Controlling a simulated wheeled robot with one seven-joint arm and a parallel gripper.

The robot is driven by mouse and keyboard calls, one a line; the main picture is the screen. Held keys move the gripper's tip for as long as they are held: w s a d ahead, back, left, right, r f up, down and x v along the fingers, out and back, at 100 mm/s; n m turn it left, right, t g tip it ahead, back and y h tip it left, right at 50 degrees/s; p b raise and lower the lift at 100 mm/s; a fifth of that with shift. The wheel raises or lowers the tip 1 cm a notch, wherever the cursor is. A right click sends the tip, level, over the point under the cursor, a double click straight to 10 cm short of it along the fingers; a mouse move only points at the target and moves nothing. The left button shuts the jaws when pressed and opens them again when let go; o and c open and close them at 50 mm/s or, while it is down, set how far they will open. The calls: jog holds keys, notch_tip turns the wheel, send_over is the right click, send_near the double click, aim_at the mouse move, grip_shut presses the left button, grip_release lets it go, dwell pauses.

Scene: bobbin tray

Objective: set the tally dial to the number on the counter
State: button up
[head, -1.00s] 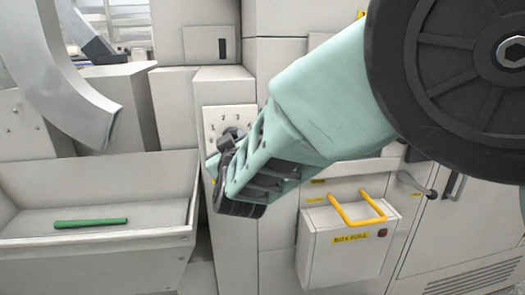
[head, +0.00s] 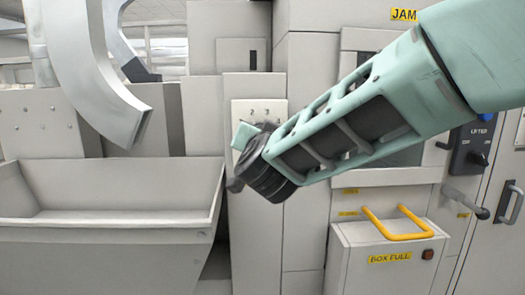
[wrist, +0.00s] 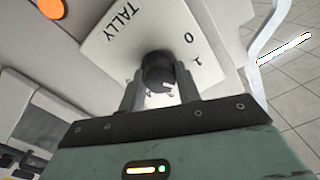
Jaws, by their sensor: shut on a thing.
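The tally dial's pale plate (wrist: 112,48) shows in the wrist view, with the word TALLY and the numbers 0 and 1. In the head view the plate (head: 260,107) shows 2, 3 and part of another number; my wrist hides the knob. I cannot make out a counter reading.
An open grey bin (head: 110,228) stands left of the dial column, under a curved metal chute (head: 92,70). A BOX FULL box (head: 385,275) with a yellow handle (head: 400,233) juts out at the lower right. A lever panel (head: 473,145) is at the right.

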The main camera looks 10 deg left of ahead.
jog(key=shift+f+m+b, duration=0.1)
jog(key=shift+m+b, duration=4.15)
jog(key=shift+m, duration=0.65)
jog(key=o, duration=1)
jog(key=b+v, duration=0.2)
jog(key=v, duration=1.5)
jog(key=shift+s, duration=0.2)
